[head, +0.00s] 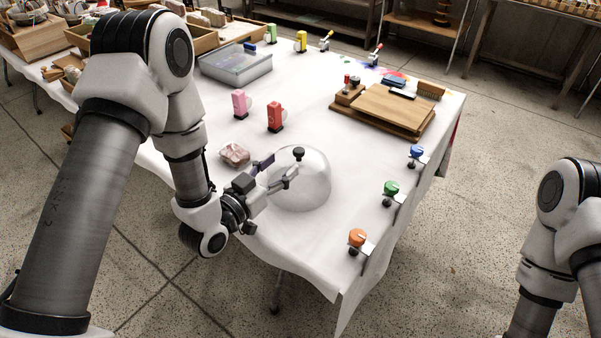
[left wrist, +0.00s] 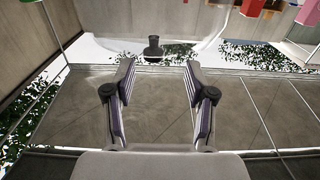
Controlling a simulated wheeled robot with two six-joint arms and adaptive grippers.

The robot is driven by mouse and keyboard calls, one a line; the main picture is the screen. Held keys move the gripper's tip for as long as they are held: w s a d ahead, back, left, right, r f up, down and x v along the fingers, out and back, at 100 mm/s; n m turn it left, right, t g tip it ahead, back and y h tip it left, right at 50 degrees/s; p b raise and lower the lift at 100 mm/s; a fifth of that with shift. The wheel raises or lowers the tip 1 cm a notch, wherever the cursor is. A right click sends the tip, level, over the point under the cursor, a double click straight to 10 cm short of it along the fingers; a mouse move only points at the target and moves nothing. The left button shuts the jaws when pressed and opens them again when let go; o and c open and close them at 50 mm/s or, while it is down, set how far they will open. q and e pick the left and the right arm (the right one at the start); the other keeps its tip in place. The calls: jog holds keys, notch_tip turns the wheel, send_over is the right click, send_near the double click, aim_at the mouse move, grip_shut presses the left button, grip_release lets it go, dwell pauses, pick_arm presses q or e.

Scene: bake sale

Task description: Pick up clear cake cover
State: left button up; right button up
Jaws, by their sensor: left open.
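The clear cake cover (head: 312,188) is a transparent dome with a black knob (head: 298,153) on top. It stands on the white-clothed table near its front edge. My left gripper (head: 279,171) is open beside the dome's upper left side, its fingers pointing toward the knob. In the left wrist view the knob (left wrist: 153,46) shows upright just beyond and between the two open fingertips (left wrist: 158,72), with nothing between the fingers. The dome (left wrist: 200,45) is only faintly seen there. My right gripper is out of view; only part of my right arm shows at the right edge.
A wrapped pink item (head: 235,154) lies left of the dome. Pink (head: 240,103) and red (head: 275,117) figures stand behind it. Orange (head: 357,238), green (head: 391,188) and blue (head: 416,152) clamps line the right table edge. A wooden board (head: 385,112) lies farther back. Cloth right of the dome is clear.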

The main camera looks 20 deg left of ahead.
aim_at(296, 154)
pick_arm(q)
jog(key=x, duration=0.3)
jog(key=d+r+x, duration=0.1)
jog(key=x, duration=0.1)
jog(key=shift+w+p, duration=0.15)
jog(key=shift+p, duration=0.15)
jog(key=shift+w+d+f, duration=0.1)
jog(key=shift+w+d, duration=0.05)
jog(key=shift+w, duration=0.3)
grip_shut()
